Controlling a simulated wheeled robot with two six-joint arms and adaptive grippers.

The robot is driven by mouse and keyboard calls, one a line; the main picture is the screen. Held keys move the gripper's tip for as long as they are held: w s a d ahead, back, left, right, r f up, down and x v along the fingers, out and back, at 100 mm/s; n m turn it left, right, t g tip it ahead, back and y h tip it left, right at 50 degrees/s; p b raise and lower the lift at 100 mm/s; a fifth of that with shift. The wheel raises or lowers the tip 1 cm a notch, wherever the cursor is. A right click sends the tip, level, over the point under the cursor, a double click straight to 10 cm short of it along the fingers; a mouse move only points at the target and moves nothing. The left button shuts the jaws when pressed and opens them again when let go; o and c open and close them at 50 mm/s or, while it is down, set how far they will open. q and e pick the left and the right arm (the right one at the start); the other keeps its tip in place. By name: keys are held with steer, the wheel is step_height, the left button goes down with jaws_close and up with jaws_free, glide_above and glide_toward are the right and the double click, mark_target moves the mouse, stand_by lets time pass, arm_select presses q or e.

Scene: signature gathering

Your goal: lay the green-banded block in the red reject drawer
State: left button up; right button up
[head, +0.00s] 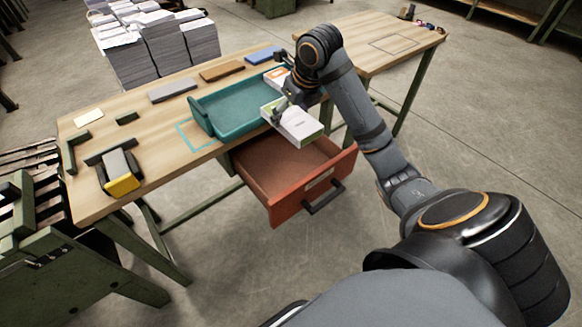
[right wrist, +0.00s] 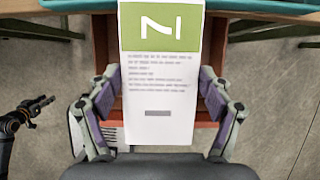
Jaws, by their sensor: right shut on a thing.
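The green-banded block (head: 303,127) is a flat white block with printed text and a green band at one end. My right gripper (head: 286,101) is shut on it, and it hangs over the back part of the red drawer, tilted in the head view. In the right wrist view the block (right wrist: 158,75) lies between the two fingers of the gripper (right wrist: 160,92), green band away from me. The red reject drawer (head: 283,205) is pulled open below the table; its visible floor is bare. A dark jointed part at the left of the right wrist view may be my left gripper (right wrist: 32,112).
A teal tray (head: 225,133) stands on the table behind the drawer. An orange-marked white block (head: 277,75) is near my right gripper. Several flat blocks line the table's back, and a yellow-ended stamp-like tool (head: 122,184) is at left. A second table (head: 370,30) is at right.

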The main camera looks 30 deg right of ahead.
mark_target(293, 118)
step_height(293, 118, down, 3)
steer(key=shift+f+b, duration=0.15)
steer(key=shift+b, duration=0.65)
step_height(293, 118, down, 12)
steer(key=b, duration=0.3)
steer(key=shift+b, duration=0.4)
steer(key=shift+f+b, duration=0.75)
steer(key=shift+f, duration=1.5)
arm_select(q)
steer(key=w+d+r+t+h, duration=0.1)
steer(key=d+r, duration=0.3)
steer(key=r, duration=0.6)
steer(key=shift+w+d+r, duration=0.25)
steer(key=shift+w+d, duration=0.1)
steer(key=shift+w, duration=0.2)
steer(key=shift+f, duration=0.1)
arm_select(e)
steer(key=shift+f, duration=0.1)
steer(key=shift+f, duration=0.15)
arm_select(q)
steer(key=shift+f+t+h, duration=0.1)
steer(key=shift+t+h, duration=0.2)
arm_select(e)
steer(key=o, duration=1.3)
